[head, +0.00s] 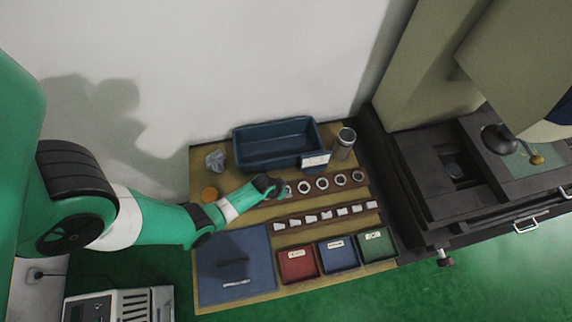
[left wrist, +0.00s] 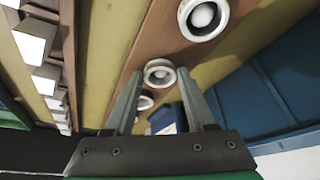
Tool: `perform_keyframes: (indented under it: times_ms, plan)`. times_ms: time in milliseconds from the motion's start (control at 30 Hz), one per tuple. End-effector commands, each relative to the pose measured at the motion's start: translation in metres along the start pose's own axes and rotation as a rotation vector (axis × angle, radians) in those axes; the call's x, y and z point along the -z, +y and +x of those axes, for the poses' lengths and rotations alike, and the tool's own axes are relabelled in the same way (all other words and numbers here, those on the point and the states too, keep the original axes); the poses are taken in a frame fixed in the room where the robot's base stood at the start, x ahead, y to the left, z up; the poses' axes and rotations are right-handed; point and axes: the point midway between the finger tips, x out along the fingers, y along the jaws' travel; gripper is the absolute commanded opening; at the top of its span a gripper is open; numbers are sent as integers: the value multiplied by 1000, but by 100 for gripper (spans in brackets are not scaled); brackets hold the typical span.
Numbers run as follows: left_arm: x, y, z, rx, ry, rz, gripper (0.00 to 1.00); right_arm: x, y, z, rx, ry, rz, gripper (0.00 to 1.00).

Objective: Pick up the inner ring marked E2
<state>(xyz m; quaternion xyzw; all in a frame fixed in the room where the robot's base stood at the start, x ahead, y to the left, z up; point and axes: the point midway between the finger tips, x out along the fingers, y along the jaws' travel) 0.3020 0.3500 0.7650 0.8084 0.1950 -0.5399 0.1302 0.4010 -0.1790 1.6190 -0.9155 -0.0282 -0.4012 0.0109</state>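A row of pale metal rings stands on a brown wooden strip; the rings (head: 304,187), (head: 322,183) and (head: 340,179) show clearly in the head view. No E2 mark is legible on any of them. My left gripper (head: 277,188) is low at the left end of this row, partly hiding the ring there. In the left wrist view my left gripper (left wrist: 160,104) has its two fingers apart, with a ring (left wrist: 160,73) showing between them, not visibly gripped. Another ring (left wrist: 203,17) shows above, and a further one (left wrist: 144,102) is below. My right gripper is not in view.
A blue bin (head: 277,143) stands behind the row, with a small label holder (head: 315,160) before it and a grey cylinder (head: 344,143) to the right. Several white tags (head: 311,218) line the front strip. Red (head: 297,265), blue (head: 339,254) and green (head: 377,246) trays lie in front.

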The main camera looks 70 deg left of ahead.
Motion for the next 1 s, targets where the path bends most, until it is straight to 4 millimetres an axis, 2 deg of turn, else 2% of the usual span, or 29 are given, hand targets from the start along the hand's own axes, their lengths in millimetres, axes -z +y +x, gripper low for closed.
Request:
perform_keyframes:
  times_ms: [33,200,300,567,733,867,1000]
  plan:
    - [0,0,0,0,0,0,45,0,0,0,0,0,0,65]
    - [0,0,0,0,0,0,14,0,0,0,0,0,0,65]
    - [0,0,0,0,0,0,0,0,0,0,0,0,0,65]
    - [0,0,-1,0,0,0,0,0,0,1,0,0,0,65]
    - [6,0,-13,0,1,0,0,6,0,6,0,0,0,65]
    - [14,1,-38,0,2,1,0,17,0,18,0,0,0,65]
    - [1,15,-85,-2,0,6,0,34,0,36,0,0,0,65]
